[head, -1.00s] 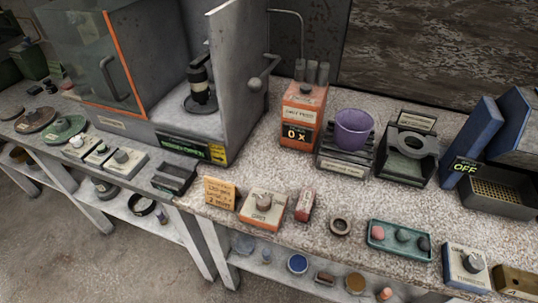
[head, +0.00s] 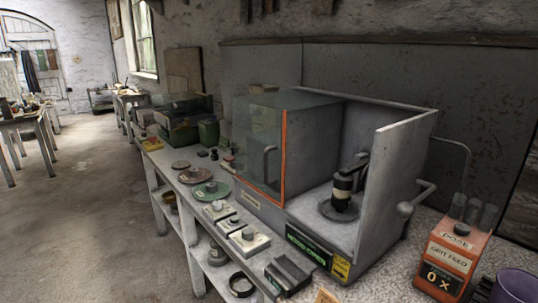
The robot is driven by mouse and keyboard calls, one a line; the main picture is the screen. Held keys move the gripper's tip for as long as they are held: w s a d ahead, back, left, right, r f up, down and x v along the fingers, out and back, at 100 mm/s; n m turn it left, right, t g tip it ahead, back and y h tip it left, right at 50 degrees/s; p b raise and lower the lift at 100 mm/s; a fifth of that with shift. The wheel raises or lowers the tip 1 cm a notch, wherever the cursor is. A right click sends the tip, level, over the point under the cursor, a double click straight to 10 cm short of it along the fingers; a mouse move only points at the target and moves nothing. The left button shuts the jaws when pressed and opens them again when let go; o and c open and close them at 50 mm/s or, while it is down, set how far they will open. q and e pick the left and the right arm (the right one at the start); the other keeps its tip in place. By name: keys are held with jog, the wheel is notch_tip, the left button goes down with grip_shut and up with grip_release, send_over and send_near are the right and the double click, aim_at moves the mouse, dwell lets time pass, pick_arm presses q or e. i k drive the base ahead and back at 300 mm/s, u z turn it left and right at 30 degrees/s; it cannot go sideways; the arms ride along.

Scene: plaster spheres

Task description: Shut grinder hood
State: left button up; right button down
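The grinder hood is a grey box-like housing (head: 400,190) on the bench at centre right. A clear glass panel with an orange edge (head: 284,160) and a grey bar handle (head: 268,163) covers its left part. The right part of the front is open. Inside the opening, a black and cream grinder head (head: 343,190) stands on a round grey plate (head: 338,211). Neither of my grippers is in view.
An orange grit feed box (head: 447,255) and a purple cup (head: 515,287) stand to the right. Several small dial blocks (head: 249,240) and round discs (head: 210,190) lie along the bench's left front. The floor (head: 90,210) at left is clear.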

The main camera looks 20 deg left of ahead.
aim_at(286, 100)
jog(key=u, duration=0.45)
jog(key=k, duration=0.55)
jog(key=u, duration=0.8)
jog(key=i, duration=1.05)
jog(key=z, duration=0.45)
